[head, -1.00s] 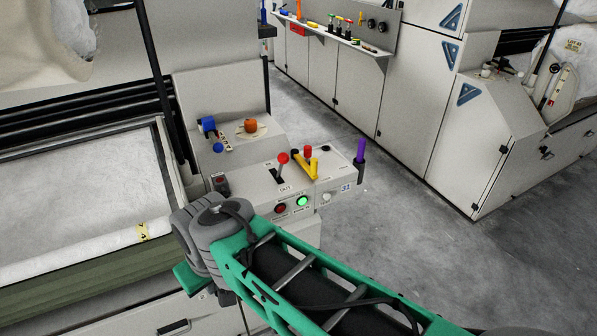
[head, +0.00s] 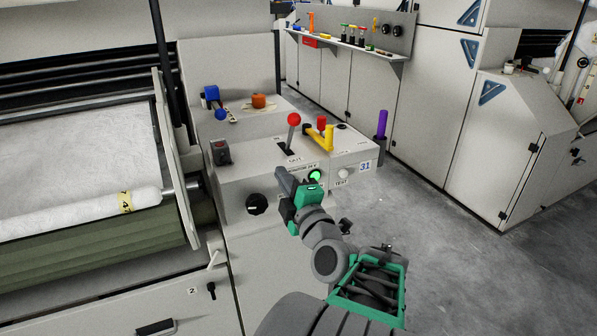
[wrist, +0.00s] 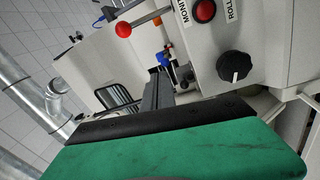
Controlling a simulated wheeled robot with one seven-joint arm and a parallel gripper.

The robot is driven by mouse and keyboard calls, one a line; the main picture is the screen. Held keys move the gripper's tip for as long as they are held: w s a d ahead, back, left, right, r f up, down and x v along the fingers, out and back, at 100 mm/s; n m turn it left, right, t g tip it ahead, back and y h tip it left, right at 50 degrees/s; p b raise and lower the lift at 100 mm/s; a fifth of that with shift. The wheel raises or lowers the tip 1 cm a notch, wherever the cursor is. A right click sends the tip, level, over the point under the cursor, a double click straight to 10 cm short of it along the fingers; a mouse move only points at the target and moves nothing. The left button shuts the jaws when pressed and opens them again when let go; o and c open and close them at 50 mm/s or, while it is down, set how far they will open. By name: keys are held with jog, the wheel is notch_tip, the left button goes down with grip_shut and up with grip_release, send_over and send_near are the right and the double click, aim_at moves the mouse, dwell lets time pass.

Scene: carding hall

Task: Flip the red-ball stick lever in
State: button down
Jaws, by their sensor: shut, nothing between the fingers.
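The red-ball stick lever (head: 293,121) stands up from a dark slot on top of the grey control box (head: 240,170). Its stick rises near the slot end beside the OUT label. The red ball also shows in the wrist view (wrist: 124,30), at the upper left. My gripper (head: 281,174) is shut and empty. It is at the box's front face, below and nearer than the lever, apart from the ball. It partly covers the front-face controls in the head view. In the wrist view its dark fingers (wrist: 154,92) point up toward the box.
A purple handle (head: 382,124) is at the box's right end. A black knob (head: 257,204) and lit green button (head: 315,177) are on the front. Open floor lies right.

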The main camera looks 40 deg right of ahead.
jog(key=s+d+r+h, duration=0.1)
jog(key=s+d+h, duration=0.3)
jog(key=d, duration=0.1)
jog(key=shift+s+r+m+t, duration=0.2)
jog(key=shift+s+m+t, duration=0.05)
jog(key=shift+m+t, duration=0.05)
jog(key=shift+d, duration=0.1)
jog(key=p, duration=0.6)
send_near(295, 124)
jog(key=x, duration=0.6)
jog(key=shift+d+r, duration=0.1)
jog(key=shift+w+d, duration=0.15)
jog(key=shift+w, duration=0.25)
